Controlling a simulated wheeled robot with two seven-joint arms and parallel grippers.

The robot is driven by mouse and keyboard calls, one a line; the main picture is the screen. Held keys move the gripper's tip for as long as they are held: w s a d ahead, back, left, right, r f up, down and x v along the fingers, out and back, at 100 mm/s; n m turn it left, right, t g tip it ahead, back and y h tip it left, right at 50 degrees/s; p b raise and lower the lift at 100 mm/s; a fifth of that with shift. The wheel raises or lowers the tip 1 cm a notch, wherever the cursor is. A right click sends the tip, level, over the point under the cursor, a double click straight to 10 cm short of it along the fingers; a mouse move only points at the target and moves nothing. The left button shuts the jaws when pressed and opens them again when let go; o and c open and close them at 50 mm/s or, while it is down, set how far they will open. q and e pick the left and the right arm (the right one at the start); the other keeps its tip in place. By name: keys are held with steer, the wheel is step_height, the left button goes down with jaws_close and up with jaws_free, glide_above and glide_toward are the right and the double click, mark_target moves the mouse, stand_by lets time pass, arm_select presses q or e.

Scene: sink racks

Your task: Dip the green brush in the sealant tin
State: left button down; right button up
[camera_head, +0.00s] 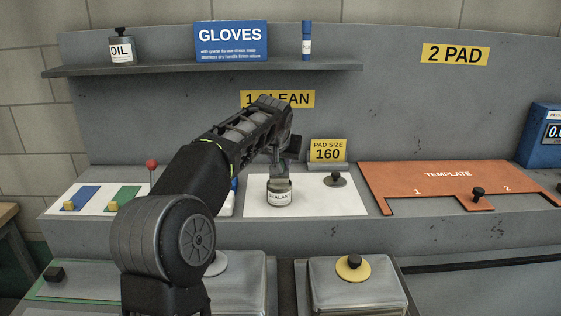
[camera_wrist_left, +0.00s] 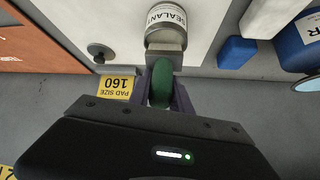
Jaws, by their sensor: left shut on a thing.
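The sealant tin (camera_head: 279,193) stands upright on a white sheet (camera_head: 325,203). Its label also shows in the left wrist view (camera_wrist_left: 167,18). My left gripper (camera_head: 281,155) is above the tin, pointing down. In the left wrist view the gripper (camera_wrist_left: 160,92) is shut on the green handle of the brush (camera_wrist_left: 162,80). The brush's grey lower part (camera_wrist_left: 166,58) overlaps the tin's near rim in that view. In the head view the brush's lower part meets the tin's top; how deep its tip reaches is hidden. My right gripper is not in view.
A dark-knobbed disc (camera_head: 335,180) and a pad-size sign (camera_head: 328,150) are right of the tin. An orange template board (camera_head: 440,176) lies farther right. A blue-and-white bottle (camera_head: 233,192) is partly behind my left arm. A shelf (camera_head: 200,69) runs above.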

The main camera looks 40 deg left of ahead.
arm_select(q)
steer(key=shift+r+p, duration=2.1)
steer(key=shift+r, duration=0.65)
steer(key=shift+f, duration=0.1)
